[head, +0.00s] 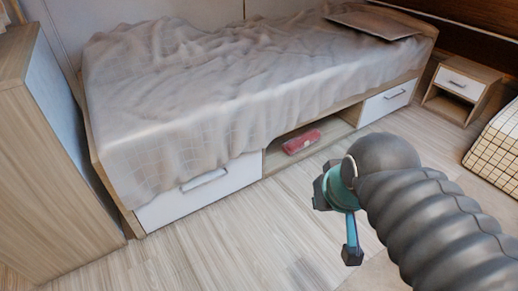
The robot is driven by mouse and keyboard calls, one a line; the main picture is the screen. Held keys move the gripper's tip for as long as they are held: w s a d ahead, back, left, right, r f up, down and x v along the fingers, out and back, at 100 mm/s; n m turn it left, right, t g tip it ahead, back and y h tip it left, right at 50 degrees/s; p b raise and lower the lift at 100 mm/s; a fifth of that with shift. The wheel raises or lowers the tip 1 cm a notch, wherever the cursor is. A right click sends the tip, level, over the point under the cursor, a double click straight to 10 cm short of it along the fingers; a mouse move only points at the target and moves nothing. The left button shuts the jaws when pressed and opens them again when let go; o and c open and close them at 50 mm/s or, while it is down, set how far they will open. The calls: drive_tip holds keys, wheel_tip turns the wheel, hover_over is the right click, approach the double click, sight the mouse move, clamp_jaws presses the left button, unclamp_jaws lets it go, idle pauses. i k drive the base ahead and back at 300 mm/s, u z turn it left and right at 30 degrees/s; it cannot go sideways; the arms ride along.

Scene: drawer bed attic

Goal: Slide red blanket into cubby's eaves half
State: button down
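The red blanket (301,142) is a small folded bundle lying in the open cubby (336,131) in the bed's base, between two white drawers. It lies toward the cubby's left side, near its front opening. The cubby's deep interior is in shadow and partly hidden under the bed frame. My gripper (335,222) is in front of the bed, to the lower right of the blanket and apart from it.
The bed (230,80) has a rumpled grey cover hanging over its front. The left drawer (200,192) and right drawer (386,101) look shut. A nightstand (462,85) and a checked item (497,142) stand at right, a wooden cabinet (55,160) at left. The floor (240,235) in front is clear.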

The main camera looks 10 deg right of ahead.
sight(300, 141)
drive_tip(key=u, duration=0.05)
drive_tip(key=i, duration=0.95)
drive_tip(key=z, duration=0.35)
